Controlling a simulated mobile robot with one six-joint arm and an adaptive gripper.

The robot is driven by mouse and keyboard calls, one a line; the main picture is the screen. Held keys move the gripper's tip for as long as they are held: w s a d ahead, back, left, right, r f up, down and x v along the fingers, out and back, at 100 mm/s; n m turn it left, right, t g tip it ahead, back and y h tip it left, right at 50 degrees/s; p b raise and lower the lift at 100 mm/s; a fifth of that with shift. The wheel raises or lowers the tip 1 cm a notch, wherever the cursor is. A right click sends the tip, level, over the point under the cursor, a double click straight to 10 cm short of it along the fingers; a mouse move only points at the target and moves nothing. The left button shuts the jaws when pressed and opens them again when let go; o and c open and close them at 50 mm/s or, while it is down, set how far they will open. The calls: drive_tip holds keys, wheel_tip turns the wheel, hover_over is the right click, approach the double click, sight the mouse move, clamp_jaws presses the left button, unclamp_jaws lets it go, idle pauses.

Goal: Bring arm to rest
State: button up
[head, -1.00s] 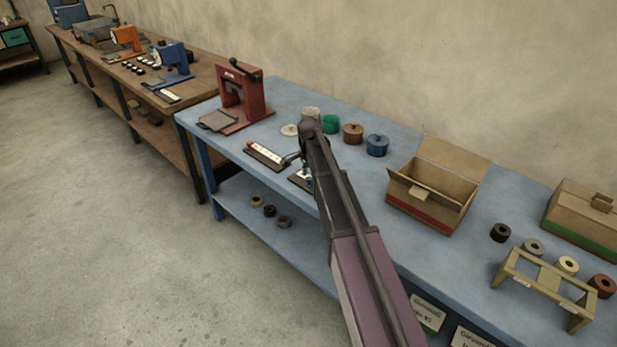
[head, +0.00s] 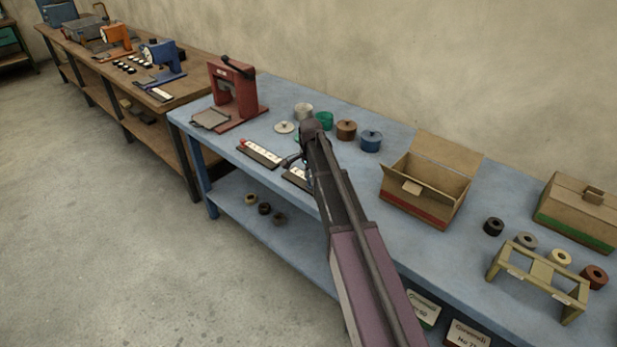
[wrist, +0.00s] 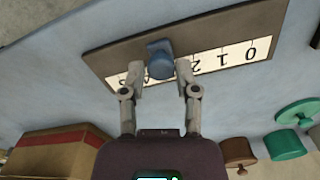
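My gripper (wrist: 160,76) points down at a dark board with a white number scale (wrist: 225,57) and a blue knob (wrist: 160,60). Its two fingers are spread apart, with the knob showing between and just beyond the tips. I cannot tell whether they touch it. In the head view my arm reaches over the blue bench (head: 330,255) and hides most of the gripper. That board (head: 296,178) partly shows beside the arm, near the bench's front edge.
A second scale board with a red knob (head: 260,154) lies to the left, before a red press (head: 233,92). An open cardboard box (head: 425,200), several round lidded pots, rolls and a wooden stand (head: 540,282) are to the right. Open floor (head: 120,240) lies left.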

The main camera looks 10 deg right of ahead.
drive_tip(key=shift+o, duration=1)
drive_tip(key=shift+r, duration=0.15)
